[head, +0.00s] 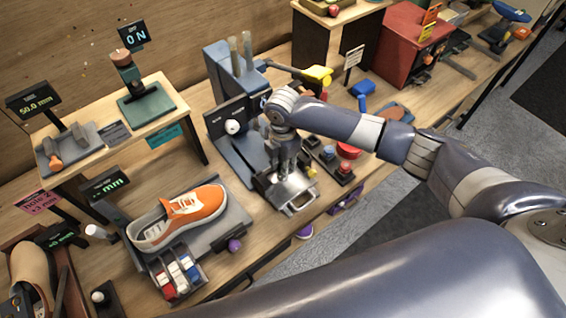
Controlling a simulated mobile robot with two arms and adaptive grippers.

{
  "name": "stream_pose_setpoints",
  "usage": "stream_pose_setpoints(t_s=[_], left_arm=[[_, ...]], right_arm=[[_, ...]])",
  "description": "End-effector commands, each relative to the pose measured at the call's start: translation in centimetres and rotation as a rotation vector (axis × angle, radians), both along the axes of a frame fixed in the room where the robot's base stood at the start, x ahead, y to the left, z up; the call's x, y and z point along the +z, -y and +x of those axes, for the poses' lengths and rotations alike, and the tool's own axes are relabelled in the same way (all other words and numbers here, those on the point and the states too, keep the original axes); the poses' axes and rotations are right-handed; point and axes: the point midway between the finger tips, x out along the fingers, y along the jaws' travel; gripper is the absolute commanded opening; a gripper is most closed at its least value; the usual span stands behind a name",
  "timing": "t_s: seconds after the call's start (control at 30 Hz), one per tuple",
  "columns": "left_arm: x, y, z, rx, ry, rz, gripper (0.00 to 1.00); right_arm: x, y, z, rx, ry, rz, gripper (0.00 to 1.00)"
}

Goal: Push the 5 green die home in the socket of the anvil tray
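My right gripper (287,170) comes in from the right and points down over a silver metal tray with a handle loop (300,203), which looks like the anvil tray. The tray sits at the foot of a blue-grey press-like machine (222,80). The fingers are small and dark against the tray, so I cannot tell if they are open or shut. The green die and its socket cannot be made out; the gripper covers part of the tray. My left gripper is not in view.
Right of the tray is a dark rack with small coloured pieces (345,171) and a red round knob (348,150). An orange sneaker (190,215) lies on a grey stand to the left. A raised wooden shelf (170,105) stands at the back left.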

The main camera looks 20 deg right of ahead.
Motion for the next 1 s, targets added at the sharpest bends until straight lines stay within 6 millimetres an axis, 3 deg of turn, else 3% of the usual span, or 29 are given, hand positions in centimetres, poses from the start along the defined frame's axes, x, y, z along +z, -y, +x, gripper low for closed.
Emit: stream_pose_setpoints(t_s=[0.07,0.1,0.2,0.57,1.0], left_arm=[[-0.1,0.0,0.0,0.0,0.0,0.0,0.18],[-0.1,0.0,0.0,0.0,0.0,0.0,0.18],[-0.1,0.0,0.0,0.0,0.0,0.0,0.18],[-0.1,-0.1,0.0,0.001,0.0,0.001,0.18],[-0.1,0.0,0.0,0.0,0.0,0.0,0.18]], right_arm=[[-0.3,0.0,0.0,0.0,0.0,0.0,0.0],[-0.3,0.0,0.0,0.0,0.001,0.0,0.27],[-0.2,0.0,0.0,0.0,0.001,0.0,0.48],[0.0,0.0,0.0,0.0,0.001,0.0,0.48],[6.3,0.0,0.0,0.001,0.001,0.002,0.48]])
